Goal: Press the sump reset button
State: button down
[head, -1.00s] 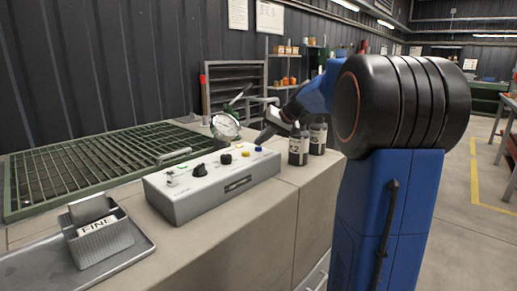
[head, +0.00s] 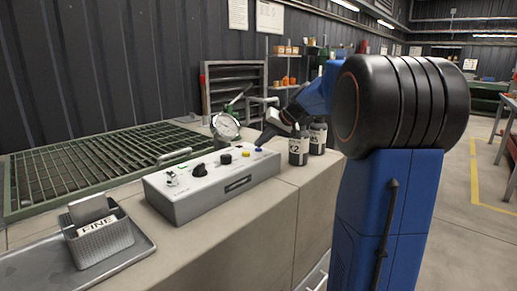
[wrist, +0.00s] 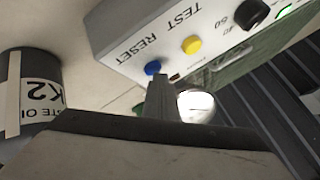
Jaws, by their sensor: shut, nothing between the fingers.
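The grey control box (head: 212,188) stands on the bench, with the blue button (head: 258,149) at its right end. In the wrist view the blue button (wrist: 153,68) sits beside the printed word RESET, and the yellow button (wrist: 192,44) is by TEST. My gripper (head: 262,142) is shut and empty, pointing down at the box's right end. In the wrist view its fingertips (wrist: 158,82) appear right beside the blue button, partly overlapping its lower edge. I cannot tell whether they touch it.
Two dark labelled bottles, one marked K2 (head: 298,150), stand right of the box, close to my gripper. A round gauge (head: 225,127) is behind the box. A green grating (head: 90,165) lies to the left, and a tray with a FINE basket (head: 100,240) is in front.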

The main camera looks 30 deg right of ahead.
aim_at(261, 149)
jog(key=shift+r, duration=0.9)
jog(key=shift+r, duration=0.15)
jog(key=shift+r, duration=2.35)
jog(key=shift+a, duration=0.1)
jog(key=shift+n+g+h, duration=0.3)
jog(key=shift+n+g, duration=0.1)
jog(key=shift+g, duration=0.3)
jog(key=s+a+f, duration=0.1)
jog(key=s+a, duration=0.2)
jog(key=s+a+f, duration=0.1)
jog(key=s+a, duration=0.1)
jog(key=s+a+f, duration=0.1)
jog(key=s+a, duration=0.2)
jog(key=shift+s+a, duration=0.3)
jog(key=shift+a, duration=0.05)
jog(key=s+a+f+n+h, duration=0.1)
jog(key=s+a+f, duration=0.2)
jog(key=s+f, duration=0.3)
jog(key=s+a+f+n+g+h, duration=0.1)
jog(key=s+a+f, duration=0.3)
jog(key=s, duration=1.1)
jog(key=s+a+f+n+g+h, duration=0.1)
jog(key=s+a+f, duration=0.2)
jog(key=s+f, duration=0.7)
jog(key=shift+s+a+f, duration=0.25)
jog(key=shift+s+a, duration=0.1)
jog(key=shift+s, duration=0.4)
